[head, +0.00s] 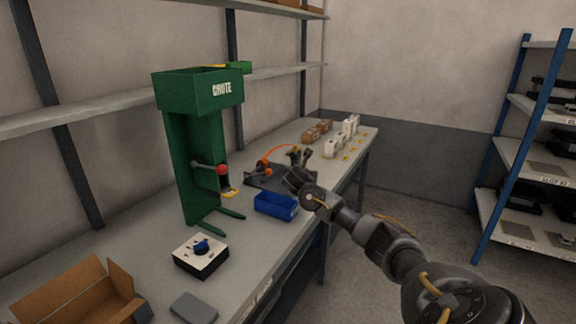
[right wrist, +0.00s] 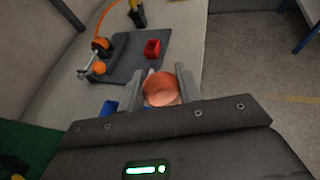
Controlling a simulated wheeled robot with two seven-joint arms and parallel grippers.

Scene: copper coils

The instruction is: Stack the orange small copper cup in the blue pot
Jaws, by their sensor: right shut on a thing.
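My right gripper (head: 301,157) reaches in from the right and hangs above the bench, beyond and to the right of the blue pot (head: 275,207), which looks like an open rectangular bin. In the right wrist view my right gripper (right wrist: 161,88) is shut on the round orange copper cup (right wrist: 163,90), with a finger on each side of it. The cup's underside is hidden there, and I cannot make it out in the head view. A piece of the blue pot (right wrist: 108,108) shows to the left of the fingers in the wrist view. My left gripper is not in view.
A dark mat (head: 262,181) with an orange-jointed device lies behind the pot. A red block (right wrist: 153,48) sits on the mat. The green chute (head: 200,95) stands left. A white box with a blue knob (head: 201,255) and an open carton (head: 75,297) are nearer.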

